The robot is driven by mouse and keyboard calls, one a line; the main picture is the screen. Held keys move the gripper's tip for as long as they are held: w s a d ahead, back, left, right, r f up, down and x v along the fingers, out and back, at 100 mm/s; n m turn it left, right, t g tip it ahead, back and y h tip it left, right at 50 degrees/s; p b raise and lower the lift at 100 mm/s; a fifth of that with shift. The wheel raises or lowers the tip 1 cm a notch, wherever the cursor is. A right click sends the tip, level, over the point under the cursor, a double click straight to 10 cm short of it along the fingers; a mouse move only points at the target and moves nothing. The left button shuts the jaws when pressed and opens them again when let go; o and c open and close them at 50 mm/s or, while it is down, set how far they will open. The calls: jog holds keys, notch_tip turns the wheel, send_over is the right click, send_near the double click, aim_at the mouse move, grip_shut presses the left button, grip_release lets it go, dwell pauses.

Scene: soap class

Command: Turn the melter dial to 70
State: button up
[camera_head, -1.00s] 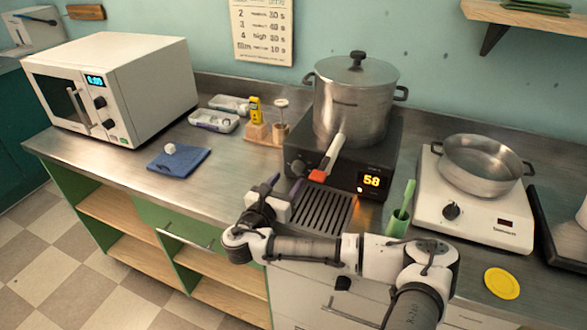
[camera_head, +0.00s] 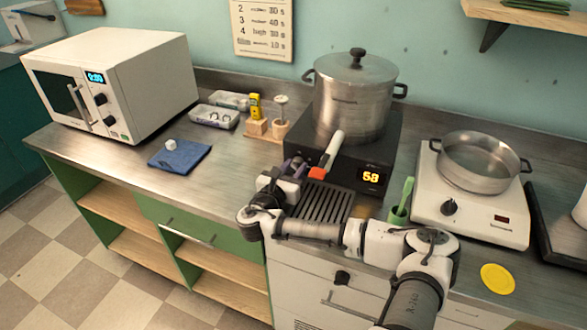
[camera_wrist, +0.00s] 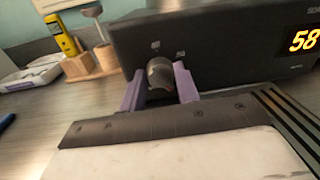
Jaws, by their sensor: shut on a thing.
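The melter (camera_head: 345,165) is a black box with a large lidded steel pot (camera_head: 352,95) on top. Its orange display (camera_head: 371,177) reads 58, and the display also shows 58 in the wrist view (camera_wrist: 303,41). The melter dial (camera_wrist: 160,74) is a round grey knob on the front face, with small white marks above it. My gripper (camera_wrist: 160,88) has its purple fingers on either side of the dial, shut on it. In the head view my gripper (camera_head: 287,170) is at the melter's front left and hides the dial.
A tap with a white handle and red part (camera_head: 318,172) sticks out from the melter front above a drip grate (camera_head: 325,202). Wooden stands (camera_head: 272,128) are left.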

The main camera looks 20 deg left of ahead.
jog(key=shift+f+m+b, duration=0.1)
jog(key=shift+m+b, duration=0.2)
jog(key=shift+b, duration=0.05)
jog(key=shift+c, duration=0.2)
jog(key=shift+f+m+b, duration=0.1)
jog(key=shift+m+b, duration=0.75)
jog(key=shift+m, duration=0.05)
jog(key=shift+m+b, duration=1.15)
jog(key=shift+m, duration=0.05)
jog(key=shift+m+b, duration=0.45)
jog(key=shift+m, duration=0.15)
jog(key=shift+r, duration=0.25)
jog(key=o, duration=1)
jog(key=shift+c, duration=0.2)
